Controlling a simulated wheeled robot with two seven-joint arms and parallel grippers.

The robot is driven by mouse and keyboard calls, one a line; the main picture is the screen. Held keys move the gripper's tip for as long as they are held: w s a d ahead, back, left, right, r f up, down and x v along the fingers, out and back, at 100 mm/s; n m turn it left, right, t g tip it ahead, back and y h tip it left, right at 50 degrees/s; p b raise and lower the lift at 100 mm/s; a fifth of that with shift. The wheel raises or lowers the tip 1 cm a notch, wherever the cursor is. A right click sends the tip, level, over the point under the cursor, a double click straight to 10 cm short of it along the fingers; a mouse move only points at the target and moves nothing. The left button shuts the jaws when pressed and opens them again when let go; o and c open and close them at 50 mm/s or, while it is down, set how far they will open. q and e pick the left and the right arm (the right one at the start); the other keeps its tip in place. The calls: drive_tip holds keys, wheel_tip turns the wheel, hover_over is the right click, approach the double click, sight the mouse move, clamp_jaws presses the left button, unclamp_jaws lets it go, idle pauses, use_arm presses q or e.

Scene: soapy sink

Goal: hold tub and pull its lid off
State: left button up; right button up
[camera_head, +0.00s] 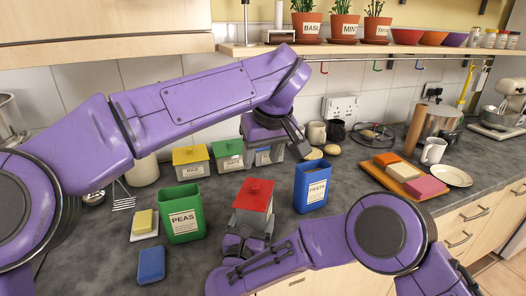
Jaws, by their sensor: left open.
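A tub with a red knobbed lid (255,195) stands at the front middle of the counter, its pale body (251,220) showing below the lid. My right gripper (245,240) is low at the front of this tub; its fingers are largely hidden, so I cannot tell whether they grip it. My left gripper (278,143) is open, over or in front of another labelled tub (264,158) at the back, whose top it hides. Beside that tub stand a yellow-lidded tub (190,155) and a green-lidded tub (228,149), both with lids on.
An open green PEAS bin (183,223) and an open blue PASTA bin (311,187) flank the red-lidded tub. A butter dish (144,224) and a blue sponge (151,264) lie at left. A board with coloured blocks (393,177) is at right. A shelf (365,48) hangs above.

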sight(254, 185)
use_arm(q)
drive_tip(key=x, duration=1.1)
clamp_jaws()
drive_tip(key=shift+a+r, duration=0.1)
idle(0.3)
drive_tip(key=shift+r, duration=1.05)
drive_tip(key=shift+r, duration=0.1)
